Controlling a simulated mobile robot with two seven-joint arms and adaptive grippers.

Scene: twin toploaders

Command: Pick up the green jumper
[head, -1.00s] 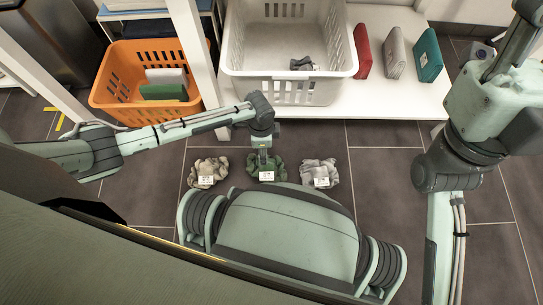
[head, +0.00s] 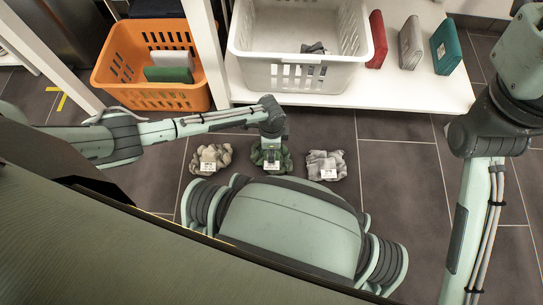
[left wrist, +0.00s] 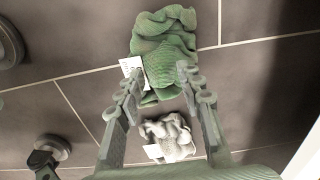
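The green jumper (head: 285,161) lies crumpled on the dark tiled floor, with a white label at its front. It is the middle one of three garments, and my left gripper (head: 271,155) is over it, partly hiding it. In the left wrist view the jumper (left wrist: 165,50) shows at the top centre. The two fingers of my left gripper (left wrist: 159,74) are spread apart with nothing held between them. Their tips overlap the jumper's near part in the picture; I cannot tell whether they touch it. My right arm comes down the right side, but its gripper is out of view.
A beige garment (head: 210,159) lies left of the jumper and a grey one (head: 326,165) right. Behind stand an orange basket (head: 125,70) and, on a white shelf (head: 430,95), a white basket (head: 262,73) beside folded red, grey and teal items. A white post (head: 205,50) separates the baskets.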

